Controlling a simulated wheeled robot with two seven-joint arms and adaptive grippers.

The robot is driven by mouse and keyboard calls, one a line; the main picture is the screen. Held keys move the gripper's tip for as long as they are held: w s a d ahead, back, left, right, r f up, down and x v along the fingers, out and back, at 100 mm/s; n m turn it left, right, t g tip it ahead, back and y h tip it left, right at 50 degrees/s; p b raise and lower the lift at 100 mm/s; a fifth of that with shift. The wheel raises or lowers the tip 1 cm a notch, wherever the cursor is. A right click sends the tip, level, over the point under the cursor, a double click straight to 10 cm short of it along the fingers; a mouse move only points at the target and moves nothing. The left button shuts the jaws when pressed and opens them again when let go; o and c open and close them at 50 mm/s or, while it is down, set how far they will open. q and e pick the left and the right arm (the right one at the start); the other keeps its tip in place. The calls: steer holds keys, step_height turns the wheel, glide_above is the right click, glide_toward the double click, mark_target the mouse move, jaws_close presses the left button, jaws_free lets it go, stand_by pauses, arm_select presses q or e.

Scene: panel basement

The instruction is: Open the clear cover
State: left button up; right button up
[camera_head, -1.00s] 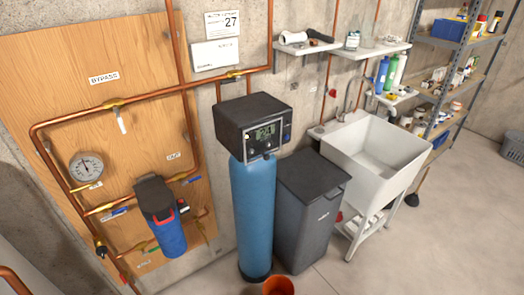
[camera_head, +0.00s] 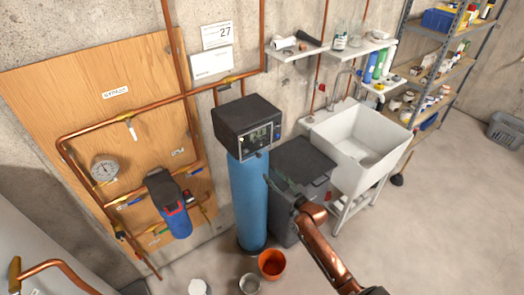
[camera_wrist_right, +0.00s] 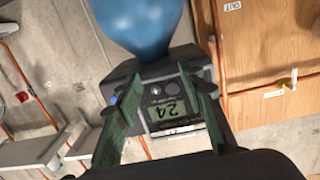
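The black control head (camera_head: 248,118) sits on top of a tall blue tank (camera_head: 249,195). On its front face is a small panel with a lit display, and the clear cover (camera_head: 258,138) appears to lie closed over it, with a pale edge. The right wrist view shows the panel and cover (camera_wrist_right: 170,108) upside down, with the digits 24. My right gripper (camera_head: 283,190) reaches in from the lower right, below and in front of the head. In the wrist view its two green fingers (camera_wrist_right: 165,80) stand apart with nothing between them. My left gripper is not in view.
A dark bin (camera_head: 302,165) and a white utility sink (camera_head: 365,145) stand right of the tank. An orange bucket (camera_head: 271,264) and a metal pail (camera_head: 250,284) are on the floor by its base. Copper pipes and a wooden board (camera_head: 75,90) are to the left.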

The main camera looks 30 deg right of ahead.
glide_toward(260, 156)
steer(key=w, duration=0.2)
steer(key=shift+t, duration=0.4)
steer(key=w, duration=0.2)
steer(key=w+p, duration=0.1)
steer(key=w, duration=0.4)
steer(key=shift+a+f+p, duration=0.25)
steer(key=shift+f+p, duration=0.1)
steer(key=shift+f, duration=0.05)
jaws_close()
